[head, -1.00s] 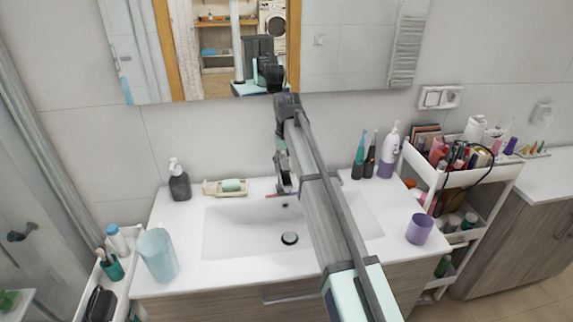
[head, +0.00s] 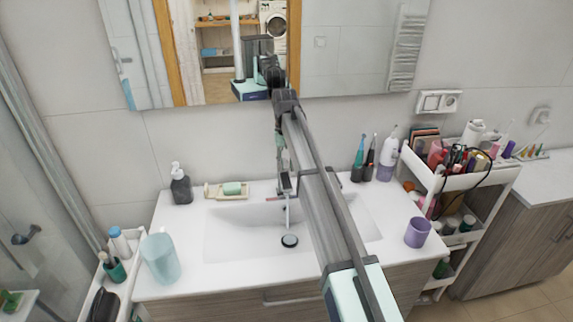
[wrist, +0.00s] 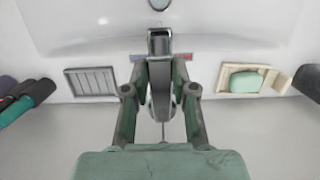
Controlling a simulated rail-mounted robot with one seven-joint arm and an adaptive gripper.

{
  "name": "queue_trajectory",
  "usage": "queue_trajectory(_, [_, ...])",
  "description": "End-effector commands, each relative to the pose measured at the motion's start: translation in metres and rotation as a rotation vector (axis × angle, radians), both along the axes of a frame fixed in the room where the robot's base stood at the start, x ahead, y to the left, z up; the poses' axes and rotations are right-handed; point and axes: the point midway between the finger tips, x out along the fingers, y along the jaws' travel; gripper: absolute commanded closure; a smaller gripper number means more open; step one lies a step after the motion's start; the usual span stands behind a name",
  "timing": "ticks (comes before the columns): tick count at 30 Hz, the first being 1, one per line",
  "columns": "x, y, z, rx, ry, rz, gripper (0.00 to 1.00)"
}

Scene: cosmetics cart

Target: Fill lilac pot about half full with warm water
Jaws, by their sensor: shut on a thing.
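The lilac pot (head: 418,232) stands upright at the right end of the white washbasin counter, apart from my gripper; the head view does not show its inside clearly. The faucet (head: 286,184) is at the back of the basin, with red and blue marks at its base. A thin stream of water (head: 288,214) seems to fall from its spout toward the drain. In the wrist view my gripper (wrist: 160,80) has its two fingers on either side of the faucet (wrist: 160,42), shut on its handle. My arm hides part of the basin in the head view.
The basin (head: 235,240) is empty of objects. A soap dish (head: 214,191) and dark pump bottle (head: 181,186) stand at the back left, a pale blue cup (head: 160,258) at front left. Toothbrushes and an irrigator (head: 388,155) stand back right. A loaded cart (head: 500,172) is at right.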

Motion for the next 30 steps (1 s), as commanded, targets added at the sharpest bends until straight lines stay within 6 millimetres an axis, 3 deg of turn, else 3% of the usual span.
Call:
queue_trajectory(2, [0.0, 0.0, 0.0, 0.0, 0.0, 0.0, 1.0])
queue_trajectory(3, [0.0, 0.0, 0.0, 0.0, -0.001, 0.0, 0.7])
queue_trajectory(5, [0.0, 0.0, 0.0, 0.0, -0.001, 0.0, 0.49])
queue_trajectory(17, [-0.002, 0.0, -0.003, 0.004, -0.015, 0.0, 0.48])
queue_trajectory(25, [-0.012, -0.003, -0.022, 0.039, -0.165, 0.0, 0.48])
queue_trajectory(30, [-0.004, -0.001, 0.014, 0.042, -0.177, 0.0, 0.48])
